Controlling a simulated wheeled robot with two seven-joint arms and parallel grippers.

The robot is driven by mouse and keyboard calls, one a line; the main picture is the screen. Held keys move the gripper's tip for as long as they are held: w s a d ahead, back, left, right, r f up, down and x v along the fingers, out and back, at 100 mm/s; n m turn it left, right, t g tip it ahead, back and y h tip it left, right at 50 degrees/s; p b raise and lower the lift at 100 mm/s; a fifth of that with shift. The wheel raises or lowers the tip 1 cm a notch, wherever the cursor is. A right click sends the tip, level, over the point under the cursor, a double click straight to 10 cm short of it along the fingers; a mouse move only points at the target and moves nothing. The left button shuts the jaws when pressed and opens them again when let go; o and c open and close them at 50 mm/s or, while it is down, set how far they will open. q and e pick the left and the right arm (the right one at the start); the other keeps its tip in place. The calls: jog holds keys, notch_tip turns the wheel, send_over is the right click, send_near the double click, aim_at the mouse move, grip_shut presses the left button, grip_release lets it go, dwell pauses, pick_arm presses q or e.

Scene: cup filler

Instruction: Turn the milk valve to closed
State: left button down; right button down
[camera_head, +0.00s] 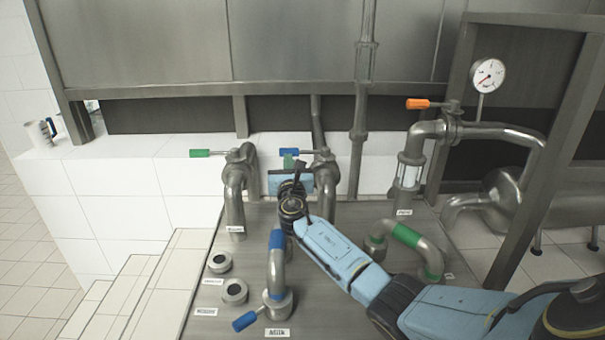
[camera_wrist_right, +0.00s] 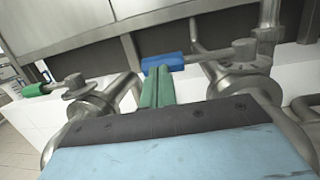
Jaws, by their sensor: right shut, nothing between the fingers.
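A blue-handled valve (camera_head: 301,152) sits on a grey pipe at the back, its handle pointing left; its label is hidden. The same blue handle (camera_wrist_right: 170,61) shows in the wrist view. My right gripper (camera_head: 289,162) has green fingers (camera_wrist_right: 157,87), shut and empty. Their tips are close to the handle's left end; I cannot tell whether they touch. At the front, a bent pipe (camera_head: 277,262) with a blue band has a label reading Milk (camera_head: 278,333). A second blue handle (camera_head: 246,320) points left and down at its base. My left gripper is out of view.
A green-handled valve (camera_head: 205,153) stands left of the blue one. An orange-handled valve (camera_head: 420,104) and a gauge (camera_head: 487,76) are at the right. A green-banded pipe (camera_head: 407,236) lies near my right arm.

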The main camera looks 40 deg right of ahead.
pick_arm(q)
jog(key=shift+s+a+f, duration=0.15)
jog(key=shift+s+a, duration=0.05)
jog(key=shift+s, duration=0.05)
pick_arm(e)
jog(key=shift+w+r, duration=0.1)
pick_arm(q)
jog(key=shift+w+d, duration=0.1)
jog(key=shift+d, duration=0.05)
